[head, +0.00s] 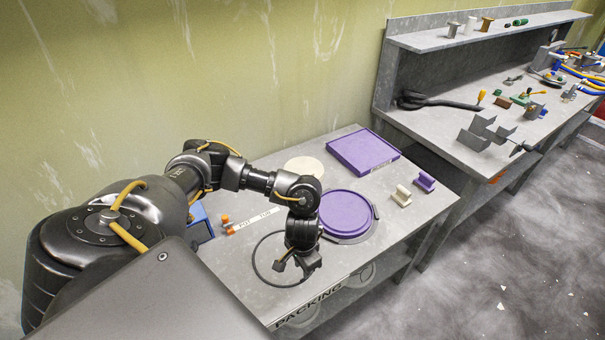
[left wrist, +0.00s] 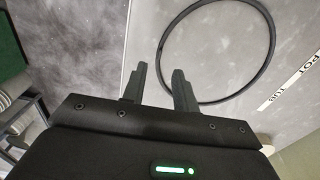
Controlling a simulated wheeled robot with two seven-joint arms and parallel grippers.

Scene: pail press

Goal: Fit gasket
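The gasket looks to be the thin black ring (head: 253,258) lying flat on the grey packing table near its front left. It also shows in the left wrist view (left wrist: 273,45). My left gripper (head: 296,272) is over the ring's near right side, pointing down. In the left wrist view its two fingers (left wrist: 158,72) are apart, and the ring's edge shows between their tips. I cannot tell whether they touch it. A round purple piece (head: 347,213) sits on a dark grey base (head: 350,239) behind the gripper. My right gripper is not in view.
A purple tray (head: 362,152), a cream disc (head: 304,166), and cream (head: 401,196) and purple (head: 425,182) blocks stand on the table. A POT/TUB label (head: 258,217) and blue bin (head: 201,226) are left. A cluttered workbench (head: 450,140) stands right.

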